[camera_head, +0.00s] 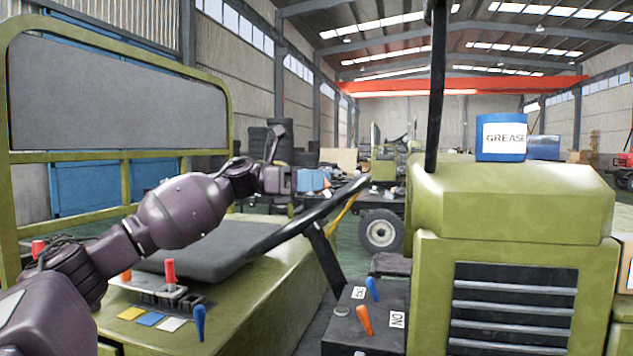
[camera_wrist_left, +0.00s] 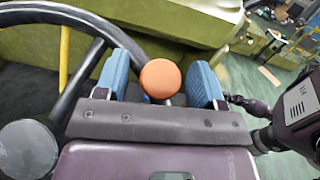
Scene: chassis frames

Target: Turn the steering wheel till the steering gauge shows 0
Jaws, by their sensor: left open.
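The black steering wheel (camera_head: 292,222) stands tilted on its column in front of the grey seat. It also shows in the left wrist view (camera_wrist_left: 62,16), with its dark round hub (camera_wrist_left: 28,148) at the lower left. A round orange knob (camera_wrist_left: 160,78) sits on a short stem at the wheel. My right gripper is not seen.
A console with blue and orange levers (camera_head: 364,320) stands right of the wheel. More levers (camera_head: 169,272) rise beside the seat (camera_head: 205,250). A black post (camera_head: 437,90) and the green hood (camera_head: 515,200) with a blue grease can (camera_head: 501,140) are at the right.

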